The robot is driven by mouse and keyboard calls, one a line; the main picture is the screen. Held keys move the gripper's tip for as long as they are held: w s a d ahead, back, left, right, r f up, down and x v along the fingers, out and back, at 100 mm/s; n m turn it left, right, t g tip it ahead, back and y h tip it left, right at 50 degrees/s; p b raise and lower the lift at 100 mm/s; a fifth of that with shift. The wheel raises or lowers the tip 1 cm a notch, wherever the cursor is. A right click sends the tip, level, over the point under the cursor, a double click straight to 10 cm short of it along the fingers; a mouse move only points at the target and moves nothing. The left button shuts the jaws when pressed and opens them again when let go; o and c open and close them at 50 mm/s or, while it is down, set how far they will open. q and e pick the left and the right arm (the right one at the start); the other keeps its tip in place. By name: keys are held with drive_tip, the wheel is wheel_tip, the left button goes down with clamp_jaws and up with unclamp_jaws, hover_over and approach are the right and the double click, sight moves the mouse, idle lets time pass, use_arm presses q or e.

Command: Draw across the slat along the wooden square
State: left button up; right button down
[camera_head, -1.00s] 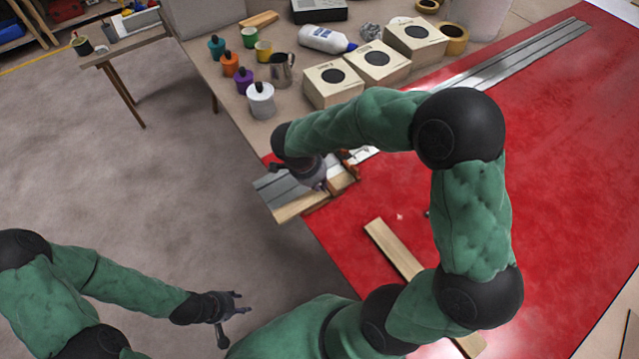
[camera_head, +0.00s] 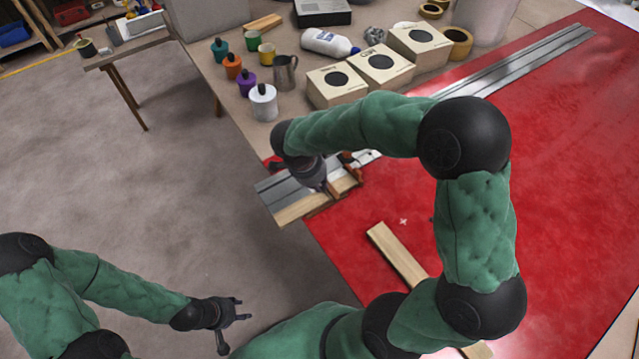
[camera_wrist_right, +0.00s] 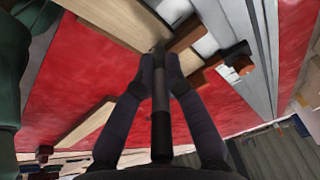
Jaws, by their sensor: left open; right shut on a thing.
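The pale wooden slat (camera_head: 300,208) lies at the near left edge of the red bench, its end jutting past the edge. It crosses the upper part of the right wrist view (camera_wrist_right: 112,22). The brown wooden square (camera_wrist_right: 186,36) lies against the slat; in the head view it is partly hidden by my right gripper (camera_head: 326,188). My right gripper (camera_wrist_right: 160,72) is shut on a dark, pen-like tool (camera_wrist_right: 160,100), its tip close to the slat and square; I cannot tell whether it touches. My left gripper (camera_head: 240,308) is open and empty over the floor.
A long metal rail (camera_head: 520,60) runs along the bench. A loose wooden strip (camera_head: 398,252) lies on the red surface. The red surface at right is clear.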

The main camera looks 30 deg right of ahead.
drive_tip(key=shift+w+b, duration=0.25)
drive_tip(key=shift+b, duration=0.15)
drive_tip(key=shift+w, duration=0.15)
drive_tip(key=shift+w+a+b, duration=0.1)
drive_tip(key=shift+w+b, duration=0.25)
drive_tip(key=shift+b, duration=0.45)
wheel_tip(320, 180, up, 13)
drive_tip(key=p, duration=0.7)
idle(0.9)
idle(0.4)
